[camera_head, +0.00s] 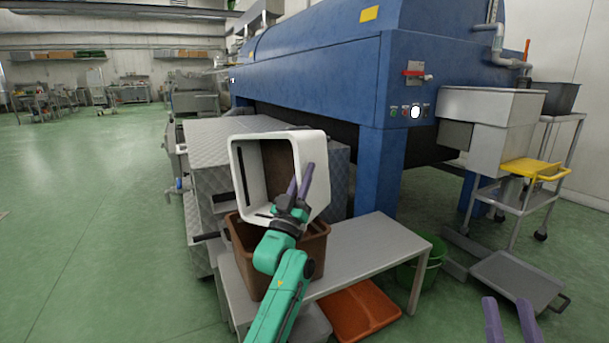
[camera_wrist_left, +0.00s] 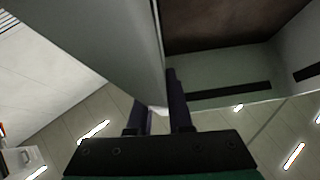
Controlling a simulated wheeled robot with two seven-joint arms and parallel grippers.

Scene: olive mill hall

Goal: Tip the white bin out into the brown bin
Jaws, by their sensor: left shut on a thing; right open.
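The white bin (camera_head: 313,148) is tipped on its side above the brown bin (camera_head: 247,262), its open mouth facing me. Brown shows deep inside it; I cannot tell whether that is contents. My left gripper (camera_head: 301,177) is shut on the white bin's wall, at the lower right of its mouth. In the left wrist view the fingers hold the bin's wall (camera_wrist_left: 120,45) between them. My right gripper (camera_head: 510,318) is open and empty at the lower right.
The grey bench (camera_head: 365,248) is clear right of the brown bin. An orange tray (camera_head: 358,310) lies below, with a green bucket (camera_head: 420,272) beside it. The blue machine (camera_head: 310,70) stands behind. A trolley (camera_head: 515,275) stands right. Open floor lies left.

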